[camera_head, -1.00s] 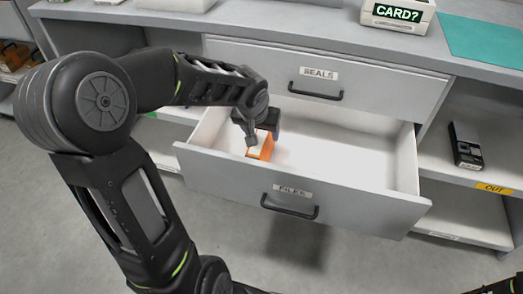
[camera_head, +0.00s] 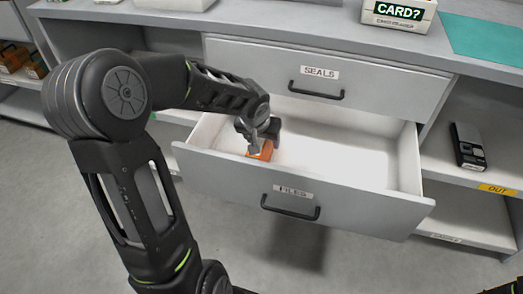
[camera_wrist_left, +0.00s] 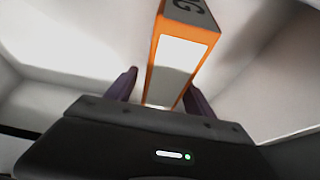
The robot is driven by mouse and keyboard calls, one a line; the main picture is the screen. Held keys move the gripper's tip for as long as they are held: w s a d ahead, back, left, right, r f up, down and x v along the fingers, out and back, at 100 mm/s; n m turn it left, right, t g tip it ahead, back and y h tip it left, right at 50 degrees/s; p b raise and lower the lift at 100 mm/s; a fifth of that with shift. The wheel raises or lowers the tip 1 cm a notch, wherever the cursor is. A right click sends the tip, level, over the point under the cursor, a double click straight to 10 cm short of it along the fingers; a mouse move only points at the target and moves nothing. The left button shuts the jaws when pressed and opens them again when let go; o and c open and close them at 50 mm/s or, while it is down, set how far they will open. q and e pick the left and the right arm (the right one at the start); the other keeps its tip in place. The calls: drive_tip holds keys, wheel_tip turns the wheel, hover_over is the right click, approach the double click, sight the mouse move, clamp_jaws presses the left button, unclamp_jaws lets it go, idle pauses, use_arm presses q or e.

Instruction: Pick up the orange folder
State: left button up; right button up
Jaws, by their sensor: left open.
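The orange folder (camera_head: 262,152) stands in the open drawer labelled FILES (camera_head: 300,205), near the drawer's left end, partly hidden by my left gripper (camera_head: 258,140). In the left wrist view the folder (camera_wrist_left: 184,30) shows an orange edge, a white label and a dark printed letter. The two fingers of my left gripper (camera_wrist_left: 160,92) are open, one on each side of the folder's lower visible end. Whether they touch it I cannot tell. Only a small dark part of my right arm shows at the bottom right corner; its gripper is not in view.
A closed drawer labelled SEALS (camera_head: 325,78) is above the open one. The rest of the open drawer is empty. A dark device (camera_head: 467,145) lies on the right shelf by a yellow OUT label (camera_head: 497,190). A CARD? box (camera_head: 398,15) and green mat (camera_head: 487,45) are on the counter.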

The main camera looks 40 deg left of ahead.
use_arm(q)
drive_tip(key=shift+f+b, duration=0.25)
drive_tip(key=shift+b, duration=0.2)
idle(0.6)
clamp_jaws()
idle(0.7)
